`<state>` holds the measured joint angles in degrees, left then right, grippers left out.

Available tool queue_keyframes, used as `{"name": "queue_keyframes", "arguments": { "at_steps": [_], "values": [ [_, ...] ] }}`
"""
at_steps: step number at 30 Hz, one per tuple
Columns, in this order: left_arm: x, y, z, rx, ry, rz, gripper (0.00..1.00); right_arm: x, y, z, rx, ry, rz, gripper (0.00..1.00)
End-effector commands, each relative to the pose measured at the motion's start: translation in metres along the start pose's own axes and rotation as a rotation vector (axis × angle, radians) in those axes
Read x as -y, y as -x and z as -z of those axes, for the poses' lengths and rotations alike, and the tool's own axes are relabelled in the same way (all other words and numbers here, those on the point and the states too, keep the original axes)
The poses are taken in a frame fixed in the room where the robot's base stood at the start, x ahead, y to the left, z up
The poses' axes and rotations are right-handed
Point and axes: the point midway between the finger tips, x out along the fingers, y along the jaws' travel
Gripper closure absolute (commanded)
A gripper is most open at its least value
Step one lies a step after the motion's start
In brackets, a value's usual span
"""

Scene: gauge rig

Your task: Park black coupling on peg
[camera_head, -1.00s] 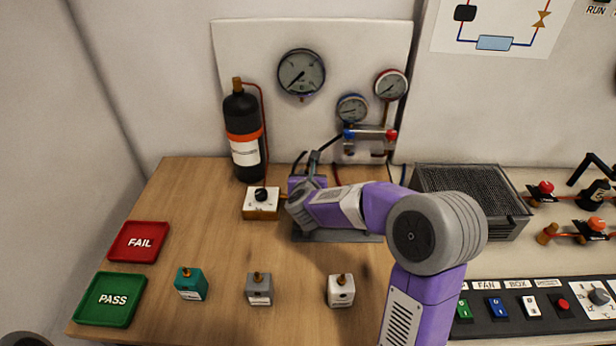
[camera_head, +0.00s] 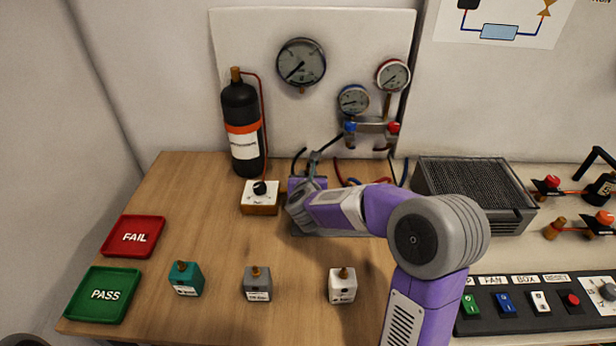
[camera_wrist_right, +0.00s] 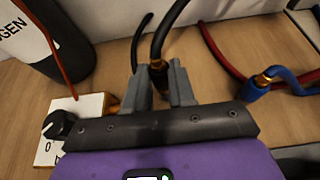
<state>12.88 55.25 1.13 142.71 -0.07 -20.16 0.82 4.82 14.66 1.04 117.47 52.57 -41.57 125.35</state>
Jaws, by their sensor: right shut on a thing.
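The black coupling (camera_wrist_right: 158,72), with a brass collar on the end of a black hose, is between the grey fingers of my right gripper (camera_wrist_right: 160,88) in the right wrist view. The fingers are shut on it. In the head view my right gripper (camera_head: 313,165) is at the back of the bench, right of the small white-topped box with a black knob (camera_head: 260,195). My own wrist hides the coupling there. I cannot make out the peg in either view.
Blue (camera_wrist_right: 285,80) and red (camera_wrist_right: 222,55) hoses lie right of the fingers. A black cylinder (camera_head: 241,110) stands at the back left, gauges (camera_head: 301,62) behind. Teal (camera_head: 186,280), grey (camera_head: 257,284) and white (camera_head: 342,286) blocks stand in front, trays (camera_head: 133,236) at left.

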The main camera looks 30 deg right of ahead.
Motion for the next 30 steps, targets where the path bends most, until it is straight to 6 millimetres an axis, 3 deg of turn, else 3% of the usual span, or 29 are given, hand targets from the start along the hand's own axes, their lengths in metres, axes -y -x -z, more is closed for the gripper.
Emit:
{"name": "queue_keyframes", "arguments": {
  "at_steps": [13,30],
  "values": [
    [0.0,0.0,0.0,0.0,0.0,0.0,0.11,0.0,-0.001,0.001,0.0,0.001,0.0,1.0],
    [0.0,0.0,0.0,0.0,0.0,0.0,0.11,0.0,-0.007,0.016,-0.001,0.001,0.001,1.0]
  ]
}}
